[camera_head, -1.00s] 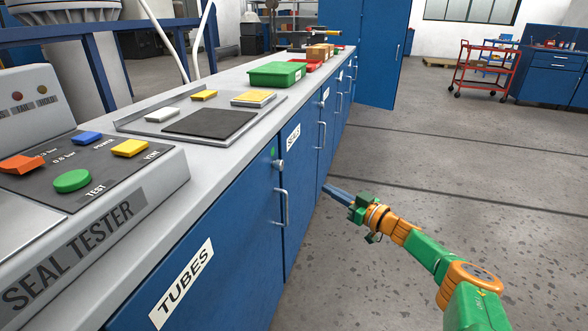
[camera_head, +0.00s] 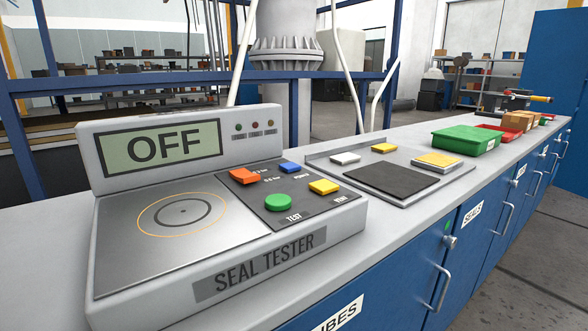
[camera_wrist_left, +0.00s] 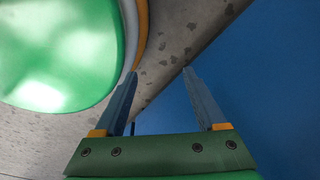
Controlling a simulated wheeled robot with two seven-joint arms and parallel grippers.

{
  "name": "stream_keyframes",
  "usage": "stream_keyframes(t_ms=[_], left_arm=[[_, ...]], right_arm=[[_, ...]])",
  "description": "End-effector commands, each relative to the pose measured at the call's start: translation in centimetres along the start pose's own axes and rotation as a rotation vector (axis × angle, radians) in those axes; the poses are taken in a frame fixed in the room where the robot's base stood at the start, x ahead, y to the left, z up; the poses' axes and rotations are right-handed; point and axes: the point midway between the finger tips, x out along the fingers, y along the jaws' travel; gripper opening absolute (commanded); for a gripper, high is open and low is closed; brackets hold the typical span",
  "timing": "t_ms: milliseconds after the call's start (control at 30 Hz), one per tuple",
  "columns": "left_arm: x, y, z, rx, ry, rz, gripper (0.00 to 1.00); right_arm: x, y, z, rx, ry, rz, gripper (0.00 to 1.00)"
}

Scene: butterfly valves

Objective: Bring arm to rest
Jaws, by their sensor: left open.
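My left gripper (camera_wrist_left: 160,72) shows only in the left wrist view. Its two blue-grey fingers stand apart, with nothing between them. Grey speckled floor (camera_wrist_left: 185,25) lies beyond the fingers, and a plain blue surface (camera_wrist_left: 265,75) fills the right side. A large green rounded part with an orange and grey edge, which looks like part of my own body, fills the upper left. Neither arm shows in the head view now, so my right gripper is out of sight.
The seal tester (camera_head: 225,235) stands on the grey bench, its display (camera_head: 160,145) reading OFF. A dark mat (camera_head: 393,179), green bin (camera_head: 466,139) and red tray (camera_head: 497,130) lie further along. Blue cabinets (camera_head: 400,290) with protruding handles (camera_head: 440,290) front the bench. Open floor (camera_head: 525,262) shows at lower right.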

Motion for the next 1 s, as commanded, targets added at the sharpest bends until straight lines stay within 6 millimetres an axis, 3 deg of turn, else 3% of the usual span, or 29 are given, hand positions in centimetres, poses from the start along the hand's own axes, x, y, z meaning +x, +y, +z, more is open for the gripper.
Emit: stream_keyframes(t_ms=[33, 300, 433, 533, 1000], left_arm=[[-4.8, -0.2, -0.5, 0.001, -0.001, 0.0, 0.73], [-17.0, 0.2, -0.8, 0.006, -0.026, 0.016, 0.73], [-21.7, 0.8, -1.3, 0.009, -0.031, 0.029, 0.73], [-22.9, 1.1, -1.4, 0.012, -0.032, 0.035, 0.73], [-22.3, 0.9, -1.2, 0.012, -0.034, 0.031, 0.73]], right_arm=[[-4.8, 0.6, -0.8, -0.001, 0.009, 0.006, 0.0], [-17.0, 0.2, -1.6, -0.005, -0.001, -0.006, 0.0], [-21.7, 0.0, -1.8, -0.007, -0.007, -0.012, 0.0], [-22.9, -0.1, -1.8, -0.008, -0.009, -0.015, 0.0], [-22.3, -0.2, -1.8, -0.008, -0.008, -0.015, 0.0]])
